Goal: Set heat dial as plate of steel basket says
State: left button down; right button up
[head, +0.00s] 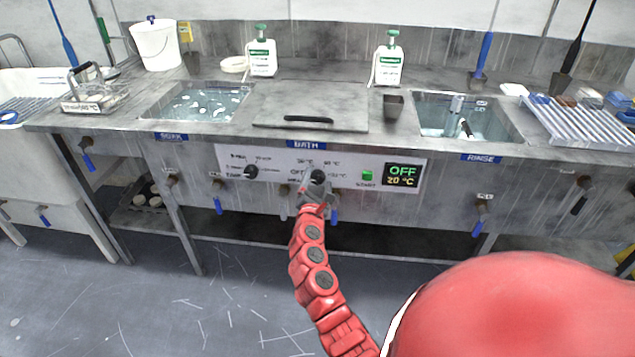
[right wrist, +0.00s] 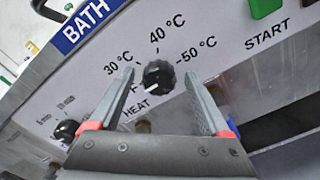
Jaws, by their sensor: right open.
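The heat dial (right wrist: 158,75) is a black knob on the white bath panel, with 30, 40 and 50 °C marked around it. Its white mark points to the lower left, towards the OFF label, which is partly hidden. My right gripper (right wrist: 158,72) is open, with one finger on each side of the dial; I cannot tell whether they touch it. In the head view my right gripper (head: 316,188) partly covers the dial. The steel basket (head: 97,92) stands at the left of the counter; its plate (head: 92,106) is too small to read. My left gripper is not in view.
The panel display (head: 402,177) reads OFF and 20 °C. A green start button (head: 367,175) sits right of the dial and another black knob (head: 251,172) to its left. Blue-handled valves hang below the panel. The bath lid (head: 312,107) is on.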

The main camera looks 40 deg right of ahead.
grip_shut()
dwell(0.5)
